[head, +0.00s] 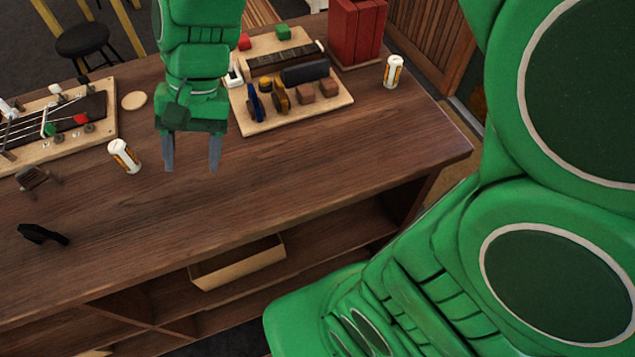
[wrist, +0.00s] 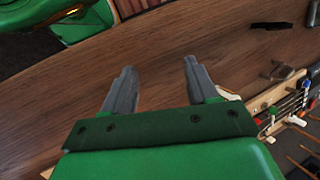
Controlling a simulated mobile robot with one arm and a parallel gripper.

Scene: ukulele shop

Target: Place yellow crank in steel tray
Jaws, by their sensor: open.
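A yellow-brown upright piece (head: 280,97), which may be the yellow crank, stands beside a similar blue piece (head: 255,103) on a wooden board (head: 262,124). I cannot make out its exact shape. My gripper (head: 192,160) is open and empty above the bench, to the left of and nearer than that board. Its two grey fingers are apart in the wrist view (wrist: 160,70), with bare wood between them. I cannot pick out a steel tray in either view.
A stringed board (head: 104,133), a small brown metallic object (head: 34,178) and a black piece (head: 42,235) lie left. A red box (head: 357,30) stands behind. The bench's front middle is clear.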

